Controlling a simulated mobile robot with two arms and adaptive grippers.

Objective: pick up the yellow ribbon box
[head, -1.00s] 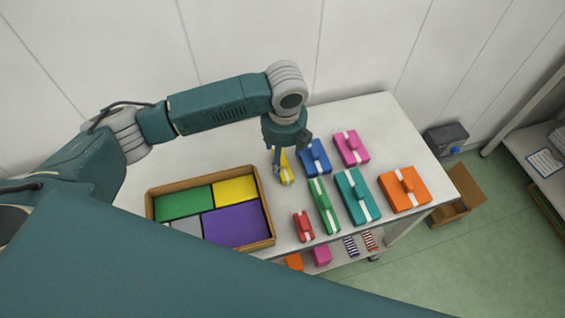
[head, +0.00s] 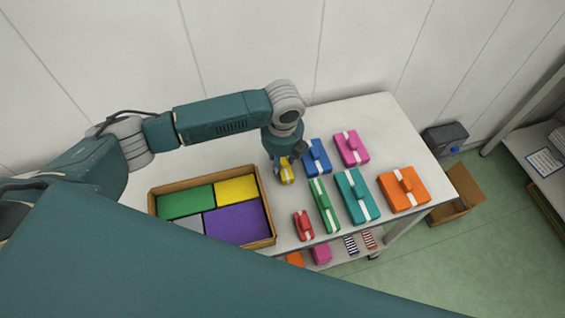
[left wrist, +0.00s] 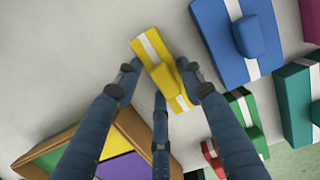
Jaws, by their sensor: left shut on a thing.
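The yellow ribbon box (head: 288,173) is a small yellow block with a white band and a raised yellow knob on top. It is at the table's middle, to the right of the wooden tray and left of the blue box. It also shows in the left wrist view (left wrist: 149,46). My left gripper (head: 281,164) points down over it. In the left wrist view its fingers (left wrist: 166,78) are shut on the box's knob, with fingertips on both sides. I cannot tell whether the box touches the table. My right gripper is not in view.
A wooden tray (head: 273,222) with green, yellow, purple and grey compartments stands on the left. Close by on the right are blue (head: 317,157), pink (head: 356,156), green (head: 319,212), teal (head: 351,207), red (head: 302,231) and orange (head: 415,195) ribbon boxes. Bare tabletop lies behind.

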